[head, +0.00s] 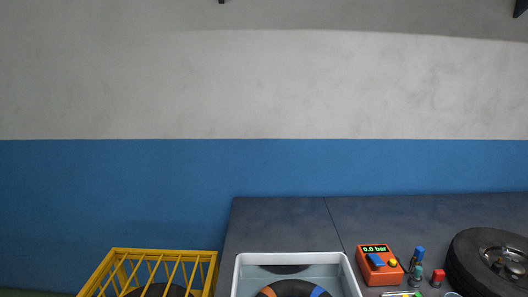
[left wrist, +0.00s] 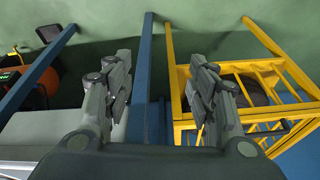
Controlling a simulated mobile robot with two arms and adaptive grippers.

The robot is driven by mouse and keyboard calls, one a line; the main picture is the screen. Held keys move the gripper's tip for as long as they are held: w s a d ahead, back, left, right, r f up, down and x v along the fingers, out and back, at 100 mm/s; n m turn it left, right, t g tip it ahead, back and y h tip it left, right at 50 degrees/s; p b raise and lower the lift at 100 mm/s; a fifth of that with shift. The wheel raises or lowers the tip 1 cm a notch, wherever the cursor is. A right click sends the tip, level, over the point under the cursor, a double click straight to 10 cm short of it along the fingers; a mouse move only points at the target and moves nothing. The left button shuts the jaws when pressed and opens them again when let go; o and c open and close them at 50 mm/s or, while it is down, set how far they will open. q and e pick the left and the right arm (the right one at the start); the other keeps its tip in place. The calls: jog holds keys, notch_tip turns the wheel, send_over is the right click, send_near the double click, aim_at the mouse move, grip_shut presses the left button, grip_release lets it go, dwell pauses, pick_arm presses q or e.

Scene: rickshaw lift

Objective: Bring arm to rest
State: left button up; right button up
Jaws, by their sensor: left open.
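My left gripper (left wrist: 161,68) shows in the left wrist view with its two dark grey fingers spread apart. Nothing is between the fingertips except a view of the green floor, a blue bar (left wrist: 145,60) and a yellow bar (left wrist: 173,60) beyond them. I cannot tell the distance to these bars. The head view shows neither gripper clearly. My right gripper is not in view.
In the head view, a yellow cage (head: 113,262) holds a dark tyre. A dark bench (head: 290,222) carries a grey water tub (head: 240,272), an orange gauge box (head: 378,265) reading 0.0 bar, small capped bottles (head: 416,275) and a wheel (head: 490,262). The blue-grey wall stands behind.

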pick_arm(q)
jog(key=s+f+g+b, duration=0.1)
jog(key=s+f+b, duration=0.1)
jog(key=f, duration=1.2)
jog(key=s+f+b, duration=0.3)
jog(key=f, duration=1.2)
jog(key=s+a+f+g+b, duration=0.1)
jog(key=s+a+f+b, duration=0.2)
jog(key=s+f, duration=1.2)
jog(key=shift+f, duration=0.5)
